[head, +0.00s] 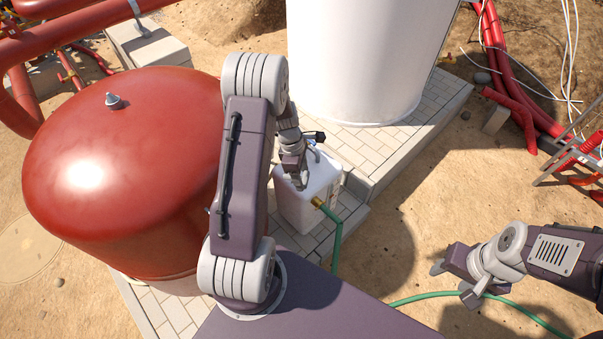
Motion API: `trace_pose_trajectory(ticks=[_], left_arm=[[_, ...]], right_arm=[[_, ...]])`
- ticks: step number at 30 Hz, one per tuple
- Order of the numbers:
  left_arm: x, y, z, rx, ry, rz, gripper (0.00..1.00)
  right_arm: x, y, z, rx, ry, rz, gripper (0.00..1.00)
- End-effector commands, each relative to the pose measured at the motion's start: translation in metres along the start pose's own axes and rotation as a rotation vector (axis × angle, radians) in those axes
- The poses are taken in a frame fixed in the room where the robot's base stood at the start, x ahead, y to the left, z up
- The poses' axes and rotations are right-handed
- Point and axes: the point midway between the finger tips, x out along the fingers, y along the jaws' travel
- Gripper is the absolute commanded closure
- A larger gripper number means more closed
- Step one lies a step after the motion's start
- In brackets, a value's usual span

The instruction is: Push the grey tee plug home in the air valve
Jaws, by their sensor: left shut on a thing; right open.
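A small grey fitting (114,101) stands upright on top of the red tank (150,150). It looks like the air valve with its plug, but it is too small to tell the two apart or see how deep the plug sits. My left gripper (299,181) is at the top of a white can (318,185), well right of the fitting. It is shut, seemingly on the can's handle; the fingers partly hide the grip. My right gripper (453,283) is open and empty over the sandy ground at lower right, far from the tank.
A green hose (338,240) runs from a brass fitting (318,202) on the can. A white cylinder (365,60) stands behind on a paved plinth (400,145). Red pipes (75,28) cross at upper left; others lie at upper right. Open sand lies at centre right.

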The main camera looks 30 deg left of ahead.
Motion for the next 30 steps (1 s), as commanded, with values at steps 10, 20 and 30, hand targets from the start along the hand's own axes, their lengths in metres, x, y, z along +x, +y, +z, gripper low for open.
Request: trace_pose_trajectory(ticks=[10,20,30], left_arm=[[-0.010,0.001,-0.046,-0.003,0.000,0.001,1.00],[-0.011,0.000,-0.057,0.001,0.000,0.001,1.00],[-0.013,0.000,-0.056,0.000,0.000,0.001,1.00]], right_arm=[[-0.004,0.000,-0.001,0.000,0.000,0.000,0.48],[-0.004,0.000,-0.001,0.000,0.000,0.000,0.48],[-0.007,0.000,-0.001,0.000,0.000,0.000,0.48]])
